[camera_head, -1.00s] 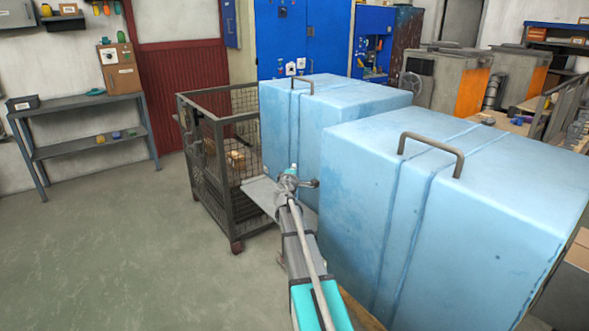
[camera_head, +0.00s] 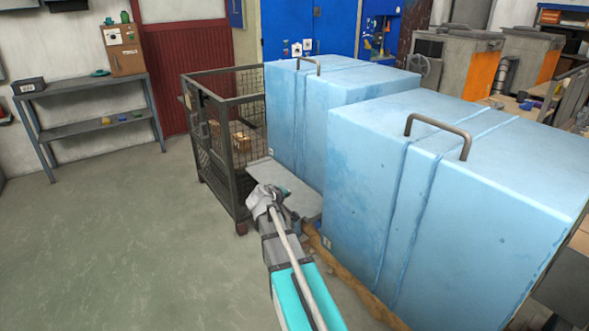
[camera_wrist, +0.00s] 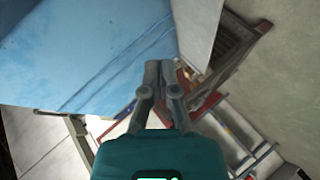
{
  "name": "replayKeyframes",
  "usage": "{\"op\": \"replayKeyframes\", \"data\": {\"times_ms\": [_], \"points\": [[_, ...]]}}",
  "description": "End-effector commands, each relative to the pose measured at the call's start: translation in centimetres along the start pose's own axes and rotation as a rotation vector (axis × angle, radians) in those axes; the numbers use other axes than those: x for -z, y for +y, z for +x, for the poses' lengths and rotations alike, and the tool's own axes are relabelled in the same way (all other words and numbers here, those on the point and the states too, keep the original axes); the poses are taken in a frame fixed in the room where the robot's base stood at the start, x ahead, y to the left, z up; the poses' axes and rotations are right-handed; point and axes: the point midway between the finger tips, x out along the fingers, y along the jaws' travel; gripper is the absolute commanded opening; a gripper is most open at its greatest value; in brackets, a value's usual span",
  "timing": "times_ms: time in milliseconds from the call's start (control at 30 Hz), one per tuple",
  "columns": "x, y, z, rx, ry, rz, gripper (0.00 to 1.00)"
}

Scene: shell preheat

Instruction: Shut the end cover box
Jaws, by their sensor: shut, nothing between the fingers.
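Two large light-blue boxes with top handles stand side by side in the head view, a near one (camera_head: 450,200) and a far one (camera_head: 340,90). I cannot tell which, if either, is the end cover box. Both tops look closed. My wrist is beside this panel in the head view, and my fingers are not clear there. In the wrist view my gripper (camera_wrist: 163,66) is shut and empty. A blue box side (camera_wrist: 80,50) and a pale panel (camera_wrist: 196,25) are beyond it.
A wire-mesh cage (camera_head: 222,108) stands left of the far box, close to my wrist. A brown wooden edge (camera_head: 345,272) runs along the near box's foot. A grey shelf (camera_head: 90,130) stands at the left wall. The floor at left is clear.

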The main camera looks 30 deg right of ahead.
Motion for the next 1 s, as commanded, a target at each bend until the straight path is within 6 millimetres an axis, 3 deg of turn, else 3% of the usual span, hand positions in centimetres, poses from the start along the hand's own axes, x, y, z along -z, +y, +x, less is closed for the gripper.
{"op": "replayKeyframes", "data": {"times_ms": [33, 300, 500, 700, 833, 1000], "points": [[-1.3, -1.8, -1.8, 0.057, -0.035, 0.031, 0.0], [-6.8, -11.3, -10.4, 0.412, -0.263, 0.149, 0.0], [-10.5, -17.1, -18.0, 0.68, -0.422, 0.161, 0.0], [-12.7, -20.1, -23.4, 0.86, -0.523, 0.138, 0.0], [-13.2, -20.8, -25.0, 0.913, -0.551, 0.128, 0.0], [-13.3, -21.0, -25.3, 0.926, -0.559, 0.125, 0.0]]}}
